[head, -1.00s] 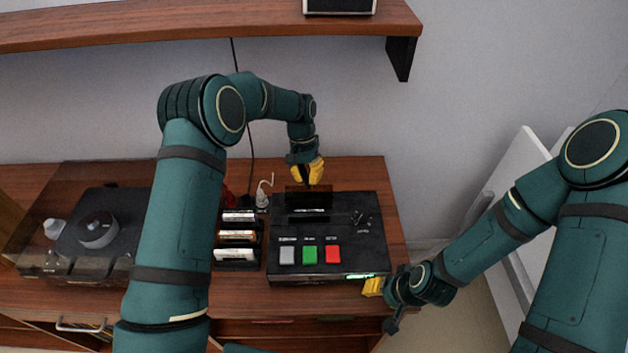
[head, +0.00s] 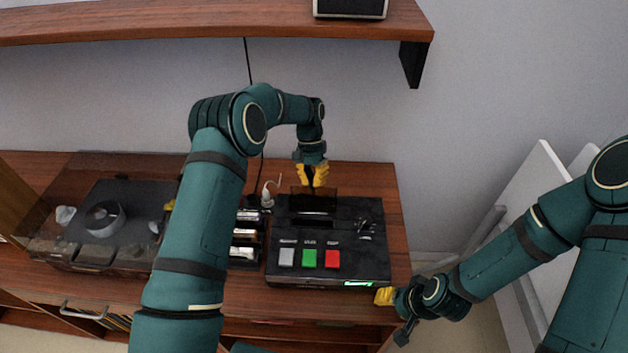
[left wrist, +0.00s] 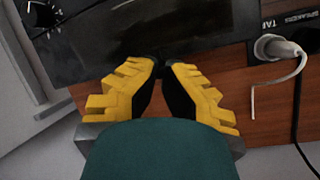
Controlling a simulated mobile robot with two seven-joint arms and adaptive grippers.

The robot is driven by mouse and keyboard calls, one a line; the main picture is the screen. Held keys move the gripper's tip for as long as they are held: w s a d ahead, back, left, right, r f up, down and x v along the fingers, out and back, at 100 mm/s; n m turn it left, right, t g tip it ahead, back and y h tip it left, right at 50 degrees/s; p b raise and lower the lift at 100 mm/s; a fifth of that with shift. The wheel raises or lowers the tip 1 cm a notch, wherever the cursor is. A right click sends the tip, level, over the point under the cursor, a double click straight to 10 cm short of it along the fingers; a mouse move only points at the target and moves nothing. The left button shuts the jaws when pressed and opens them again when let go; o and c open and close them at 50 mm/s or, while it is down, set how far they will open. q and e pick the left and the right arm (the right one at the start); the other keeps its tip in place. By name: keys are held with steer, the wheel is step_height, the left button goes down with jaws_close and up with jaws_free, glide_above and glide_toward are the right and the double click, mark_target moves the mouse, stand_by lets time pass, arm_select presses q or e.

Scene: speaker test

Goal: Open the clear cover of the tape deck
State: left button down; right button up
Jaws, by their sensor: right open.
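The black tape deck (head: 350,258) sits on the wooden cabinet, with grey, green and red buttons on its top. Its dark see-through cover (head: 314,199) is raised along the back of the deck; its dark glossy panel shows in the left wrist view (left wrist: 110,40). My left gripper (head: 312,184) points down at the cover's upper edge. In the left wrist view its fingertips (left wrist: 161,69) are close together at the edge of the dark panel; I cannot tell whether they grip it. My right gripper (head: 384,297) is open and empty by the deck's front right corner.
A turntable (head: 125,195) under a clear lid stands at the left. A rack of cassettes (head: 244,235) is left of the deck, partly hidden by my left arm. A white plug and cable (head: 267,196) are behind it. A shelf (head: 200,20) hangs above.

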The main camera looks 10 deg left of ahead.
arm_select(q)
steer(key=c, duration=0.8)
jaws_free()
steer(key=shift+s+d+f, duration=0.1)
steer(key=shift+s+f, duration=0.25)
steer(key=shift+s, duration=0.05)
steer(key=shift+d, duration=0.35)
steer(key=shift+r, duration=0.1)
steer(key=shift+w+a+r, duration=0.25)
steer(key=shift+r, duration=0.1)
steer(key=v, duration=1.1)
steer(key=shift+d, duration=0.3)
